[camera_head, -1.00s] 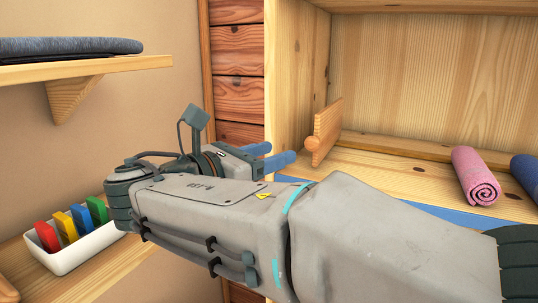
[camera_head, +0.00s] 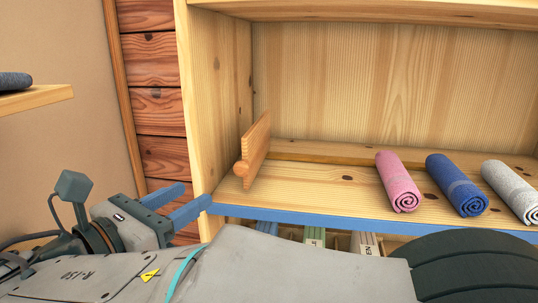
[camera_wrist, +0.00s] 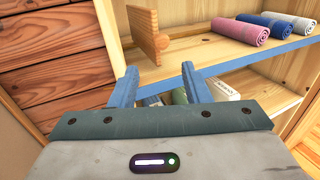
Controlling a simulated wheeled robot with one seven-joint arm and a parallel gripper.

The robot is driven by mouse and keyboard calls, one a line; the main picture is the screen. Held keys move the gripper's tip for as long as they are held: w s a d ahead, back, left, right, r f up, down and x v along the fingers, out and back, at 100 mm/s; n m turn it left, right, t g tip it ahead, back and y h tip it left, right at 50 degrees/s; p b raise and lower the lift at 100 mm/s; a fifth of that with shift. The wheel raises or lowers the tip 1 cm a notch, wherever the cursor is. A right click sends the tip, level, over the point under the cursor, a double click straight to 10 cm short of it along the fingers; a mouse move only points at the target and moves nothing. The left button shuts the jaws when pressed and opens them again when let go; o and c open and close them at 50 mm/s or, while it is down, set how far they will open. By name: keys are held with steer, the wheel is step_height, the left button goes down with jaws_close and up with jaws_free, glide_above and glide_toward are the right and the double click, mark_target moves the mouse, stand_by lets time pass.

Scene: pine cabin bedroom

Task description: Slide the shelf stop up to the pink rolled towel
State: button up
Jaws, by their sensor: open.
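The wooden shelf stop (camera_head: 254,152) stands upright near the left wall of the shelf, with a round knob on its front edge. It also shows in the wrist view (camera_wrist: 147,38). The pink rolled towel (camera_head: 398,181) lies on the same shelf well to the right of the stop, with bare board between them; it shows in the wrist view too (camera_wrist: 241,30). My gripper (camera_head: 195,200) is open and empty, in front of and below the stop to its left. In the wrist view its blue fingers (camera_wrist: 160,85) are apart, just below the stop, not touching it.
A blue rolled towel (camera_head: 456,184) and a grey one (camera_head: 513,190) lie right of the pink towel. The shelf (camera_head: 310,186) has a blue front edge. Books or boxes (camera_head: 315,237) stand below it. A wall shelf (camera_head: 35,98) with dark cloth is at far left.

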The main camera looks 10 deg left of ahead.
mark_target(237, 169)
steer(key=p+x, duration=0.1)
steer(key=x, duration=1.2)
steer(key=shift+w+d+p, duration=0.15)
steer(key=shift+w+p, duration=0.1)
steer(key=shift+p, duration=0.15)
steer(key=shift+c, duration=0.3)
jaws_close()
